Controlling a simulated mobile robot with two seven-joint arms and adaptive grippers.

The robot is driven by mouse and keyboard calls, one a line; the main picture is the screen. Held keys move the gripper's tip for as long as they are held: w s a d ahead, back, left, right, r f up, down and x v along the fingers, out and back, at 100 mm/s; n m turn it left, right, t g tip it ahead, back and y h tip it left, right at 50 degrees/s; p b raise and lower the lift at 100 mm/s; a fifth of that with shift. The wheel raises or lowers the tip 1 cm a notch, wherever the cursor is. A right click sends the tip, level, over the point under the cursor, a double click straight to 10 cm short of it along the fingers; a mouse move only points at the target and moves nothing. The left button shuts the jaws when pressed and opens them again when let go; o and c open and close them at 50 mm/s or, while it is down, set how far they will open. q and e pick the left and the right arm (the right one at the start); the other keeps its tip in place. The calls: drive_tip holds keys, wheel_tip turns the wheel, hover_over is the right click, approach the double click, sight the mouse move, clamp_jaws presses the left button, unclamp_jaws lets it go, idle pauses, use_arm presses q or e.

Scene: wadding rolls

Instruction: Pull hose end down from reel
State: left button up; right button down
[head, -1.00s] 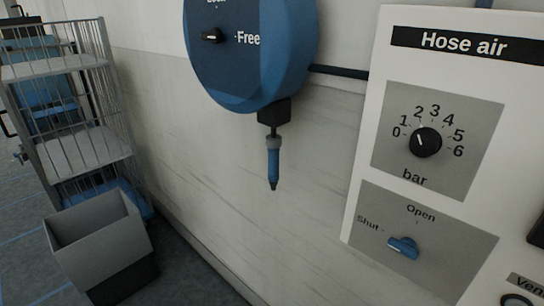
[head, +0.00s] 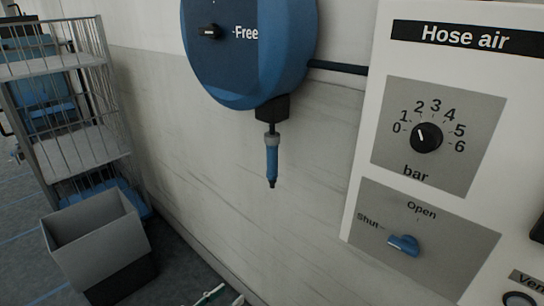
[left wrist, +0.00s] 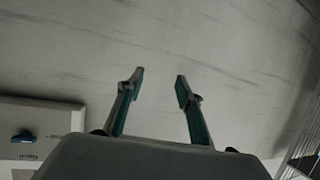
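The blue hose reel (head: 250,45) is mounted on the wall in the head view, its black lever by the word "Free". The hose end (head: 272,158), a blue nozzle with a grey collar and dark tip, hangs straight down from the black outlet (head: 272,108) under the reel. My left gripper (head: 222,297) just enters at the bottom edge of the head view, well below the nozzle and apart from it. In the left wrist view its two green-lined fingers (left wrist: 158,80) are spread, with only wall between them. My right gripper is not in view.
The white "Hose air" panel (head: 350,215) stands right of the reel, with a pressure knob (head: 427,138) and a blue valve lever (head: 404,244) towards "Shut". A grey bin (head: 95,235) and a wire trolley (head: 75,100) stand at left. The wall around the nozzle is clear.

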use_arm(q)
drive_tip(key=w+d+r+m+h, duration=0.1)
drive_tip(key=w+d+r+h, duration=0.1)
drive_tip(key=w+r, duration=0.5)
drive_tip(key=w+d+r+m+h, duration=0.15)
drive_tip(key=w+r, duration=0.25)
drive_tip(key=r, duration=0.6)
drive_tip(key=m+g+h+b, duration=0.1)
drive_tip(key=m+h+b, duration=0.1)
drive_tip(key=m+h, duration=0.15)
approach(272, 154)
drive_tip(key=w+d, duration=0.2)
drive_tip(key=w, duration=0.2)
drive_tip(key=shift+n+h, duration=0.4)
drive_tip(key=x, duration=0.4)
drive_tip(key=f+p+x, duration=0.1)
drive_tip(key=x, duration=0.1)
drive_tip(key=shift+w+d+f, duration=0.1)
drive_tip(key=shift+w+d, duration=0.05)
drive_tip(key=shift+d, duration=0.3)
clamp_jaws()
